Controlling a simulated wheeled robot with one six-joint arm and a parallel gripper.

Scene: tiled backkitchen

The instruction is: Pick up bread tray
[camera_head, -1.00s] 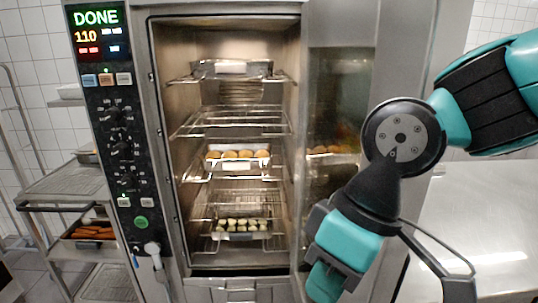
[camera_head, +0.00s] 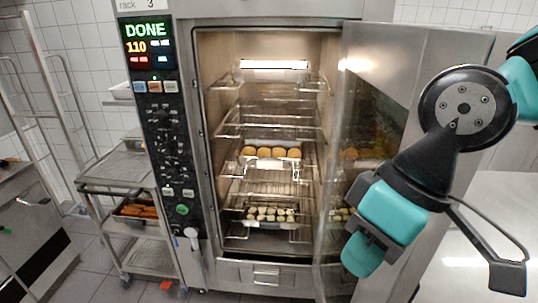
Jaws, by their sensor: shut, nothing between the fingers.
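The bread tray (camera_head: 263,165) sits on a middle rack inside the open oven, with a row of round golden-brown rolls (camera_head: 272,152) on it. Its front edge faces me; the rest of the tray is mostly hidden by the rolls. My gripper (camera_head: 362,254) is shut and empty, outside the oven, in front of the door and to the right of and below the tray in the picture. It is not touching the tray.
The oven door (camera_head: 425,80) stands open on the right. A lower rack holds a tray (camera_head: 265,225) of small pale pieces. The control panel (camera_head: 155,110) reads DONE and 110. A cart (camera_head: 118,168) stands left; a steel counter (camera_head: 470,245) is at right.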

